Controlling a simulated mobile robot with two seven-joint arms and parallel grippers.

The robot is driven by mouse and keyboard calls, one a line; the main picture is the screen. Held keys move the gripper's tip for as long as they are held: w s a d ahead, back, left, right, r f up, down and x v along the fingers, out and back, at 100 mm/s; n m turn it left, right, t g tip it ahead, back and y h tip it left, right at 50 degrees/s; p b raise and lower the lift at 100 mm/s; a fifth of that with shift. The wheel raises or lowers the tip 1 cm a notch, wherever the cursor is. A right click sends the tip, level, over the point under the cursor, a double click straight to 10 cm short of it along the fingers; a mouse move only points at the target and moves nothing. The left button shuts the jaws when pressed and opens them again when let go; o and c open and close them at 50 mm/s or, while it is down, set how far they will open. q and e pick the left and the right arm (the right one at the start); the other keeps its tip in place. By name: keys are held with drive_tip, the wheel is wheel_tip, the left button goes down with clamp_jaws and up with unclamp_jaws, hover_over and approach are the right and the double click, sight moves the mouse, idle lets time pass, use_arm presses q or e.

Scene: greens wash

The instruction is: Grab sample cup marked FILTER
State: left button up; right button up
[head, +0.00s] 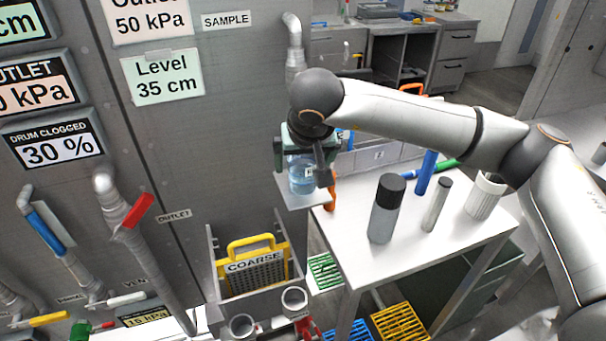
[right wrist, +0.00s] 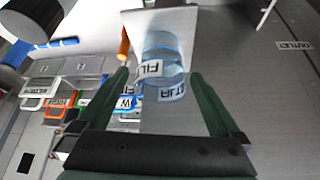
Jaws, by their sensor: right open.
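The sample cup (head: 302,181) is a clear, blue-tinted cup standing on a small shelf (head: 316,198) that sticks out from the grey wall, below the SAMPLE pipe. In the right wrist view the cup (right wrist: 162,45) carries a white label of which "FIL" can be read; the rest curves out of sight. My right gripper (head: 305,160) is at the cup, partly covering it in the head view. In the right wrist view its two green fingers (right wrist: 158,78) are open, with the cup between and beyond their tips. Whether they touch it cannot be told. My left gripper is not in view.
A white table (head: 408,242) right of the shelf holds a black-capped bottle (head: 385,208), a grey cylinder (head: 436,205), a white ribbed cup (head: 485,197) and a blue tube (head: 426,173). An orange object (head: 331,192) stands close to the shelf. A yellow COARSE basket (head: 254,268) is below.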

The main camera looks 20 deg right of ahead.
drive_tip(key=shift+c, duration=0.2)
clamp_jaws()
idle(0.5)
drive_tip(key=shift+r, duration=0.25)
